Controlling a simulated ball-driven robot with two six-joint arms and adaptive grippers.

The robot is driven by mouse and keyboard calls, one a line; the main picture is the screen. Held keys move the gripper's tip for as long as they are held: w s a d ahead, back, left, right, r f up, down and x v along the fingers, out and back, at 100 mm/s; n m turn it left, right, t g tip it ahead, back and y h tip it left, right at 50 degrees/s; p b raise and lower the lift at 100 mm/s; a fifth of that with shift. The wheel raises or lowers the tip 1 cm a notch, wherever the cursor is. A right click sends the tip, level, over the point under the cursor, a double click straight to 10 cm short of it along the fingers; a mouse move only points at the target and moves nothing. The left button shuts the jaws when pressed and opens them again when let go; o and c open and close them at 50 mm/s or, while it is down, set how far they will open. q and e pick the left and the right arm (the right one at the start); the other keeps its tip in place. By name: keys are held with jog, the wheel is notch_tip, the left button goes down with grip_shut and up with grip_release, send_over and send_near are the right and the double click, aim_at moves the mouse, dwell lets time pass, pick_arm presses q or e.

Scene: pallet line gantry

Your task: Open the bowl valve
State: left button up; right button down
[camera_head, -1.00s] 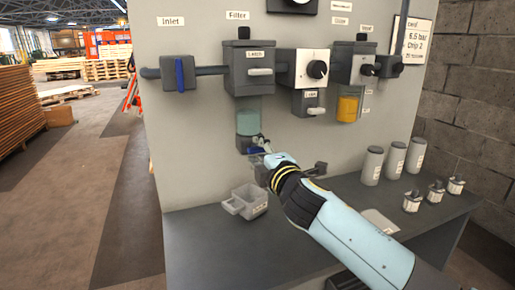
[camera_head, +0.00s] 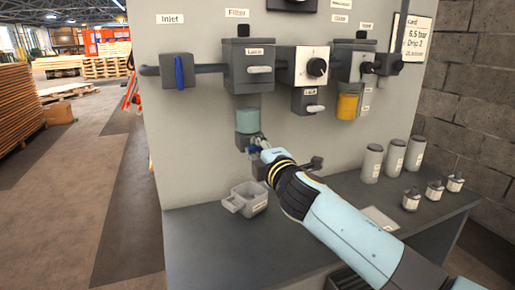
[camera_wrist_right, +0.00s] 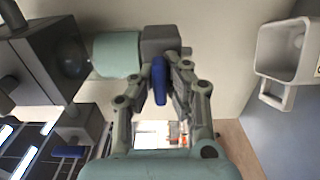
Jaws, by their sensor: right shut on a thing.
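The filter bowl (camera_head: 248,121) hangs under the grey filter housing (camera_head: 247,72) on the panel. Below it is a small dark valve block with a blue lever, the bowl valve (camera_head: 253,150). In the right wrist view the blue lever (camera_wrist_right: 159,82) sticks out from the grey block (camera_wrist_right: 158,40) under the teal bowl (camera_wrist_right: 117,54). My right gripper (camera_head: 259,146) reaches up to the valve, and its two fingers (camera_wrist_right: 164,75) are shut on the lever. The fingers partly hide the lever in the head view. My left gripper is not in view.
A grey open container (camera_head: 246,199) with a handle stands on the bench (camera_head: 215,240) below the valve. The blue inlet handle (camera_head: 179,72) is to the left. Several canisters and small labelled items stand at the right.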

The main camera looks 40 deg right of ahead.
jog(key=shift+f, duration=0.1)
jog(key=m+b, duration=0.3)
jog(key=m, duration=0.1)
jog(key=shift+f, duration=0.1)
jog(key=m+b, duration=0.2)
jog(key=m, duration=0.2)
jog(key=shift+m+b, duration=0.35)
jog(key=shift+m, duration=0.05)
jog(key=m+b, duration=0.2)
jog(key=m, duration=0.2)
jog(key=shift+m, duration=0.3)
jog(key=shift+m+b, duration=1.15)
jog(key=shift+m, duration=1.05)
jog(key=c, duration=1.3)
grip_release()
jog(key=shift+c, duration=0.2)
